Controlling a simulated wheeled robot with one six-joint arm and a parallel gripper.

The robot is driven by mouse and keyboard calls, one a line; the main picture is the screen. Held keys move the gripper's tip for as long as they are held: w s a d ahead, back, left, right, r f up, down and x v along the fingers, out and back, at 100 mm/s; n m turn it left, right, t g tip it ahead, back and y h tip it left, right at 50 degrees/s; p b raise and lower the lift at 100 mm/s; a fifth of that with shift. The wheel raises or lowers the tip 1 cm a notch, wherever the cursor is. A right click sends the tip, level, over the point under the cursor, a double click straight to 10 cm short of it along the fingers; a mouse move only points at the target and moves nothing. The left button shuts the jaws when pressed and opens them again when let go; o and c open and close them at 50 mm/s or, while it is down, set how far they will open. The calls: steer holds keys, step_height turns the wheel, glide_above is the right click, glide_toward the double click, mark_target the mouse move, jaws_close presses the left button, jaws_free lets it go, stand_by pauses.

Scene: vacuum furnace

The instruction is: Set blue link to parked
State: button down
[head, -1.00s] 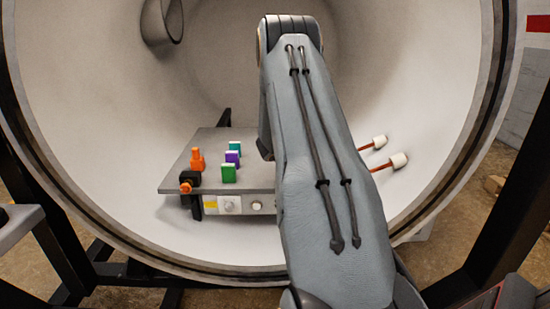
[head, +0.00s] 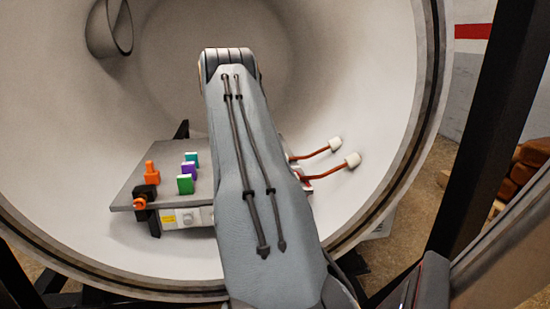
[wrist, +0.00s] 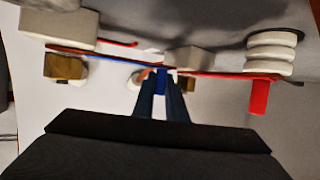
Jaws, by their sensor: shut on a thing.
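In the wrist view my gripper (wrist: 161,88) has its two dark fingers close together on a small blue piece, the blue link (wrist: 160,79). A thin blue edge also runs left from near the fingertips along a red bar (wrist: 215,75). I cannot tell the link's full shape or its setting, as the fingers cover part of it. In the head view my arm hides the gripper and the link.
The wrist view shows a ribbed white insulator (wrist: 271,52), a red peg (wrist: 260,97) and a brass block (wrist: 65,67). In the head view a grey shelf (head: 135,190) bears green, purple, teal and orange pieces, and white-capped red rods (head: 318,153) stand right of my arm.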

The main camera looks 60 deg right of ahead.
steer(key=c, duration=1.8)
jaws_free()
steer(key=shift+s+d+r, duration=0.15)
steer(key=shift+d, duration=0.1)
steer(key=shift+o, duration=0.2)
steer(key=shift+a, duration=0.1)
steer(key=shift+w+a+r, duration=0.1)
steer(key=shift+w+a, duration=0.2)
steer(key=shift+a, duration=0.15)
steer(key=b+v, duration=0.1)
steer(key=v, duration=0.5)
steer(key=shift+a+r+b, duration=0.15)
steer(key=shift+a+b, duration=0.15)
steer(key=shift+a, duration=0.1)
steer(key=shift+w, duration=0.15)
